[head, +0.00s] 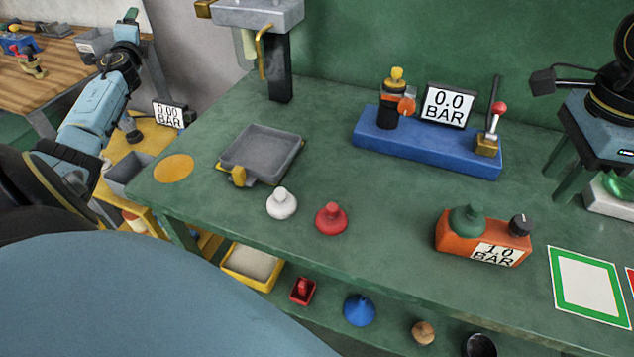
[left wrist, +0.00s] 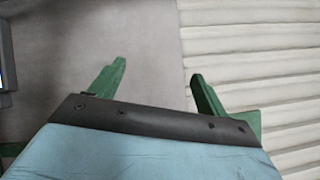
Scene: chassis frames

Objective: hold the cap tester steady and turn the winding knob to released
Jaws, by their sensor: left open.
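The cap tester appears to be the orange box (head: 452,240) marked 1.0 BAR, on the green bench right of centre. It sits flat, with a green cap (head: 467,218) and a black winding knob (head: 520,224) on top. A pale line shows on the knob; its setting is too small to read. My right gripper (head: 575,152) is above the bench to the upper right, apart from the tester. Its green fingers stand apart and look empty. My left gripper (head: 128,28) is far off at upper left. In the left wrist view, its fingers (left wrist: 155,85) are open and empty.
A blue rig (head: 420,146) with a 0.0 BAR display stands behind the tester. White (head: 282,204) and red (head: 331,218) caps and a grey tray (head: 255,142) lie left. A green-framed pad (head: 590,287) lies right. The bench before the tester is clear.

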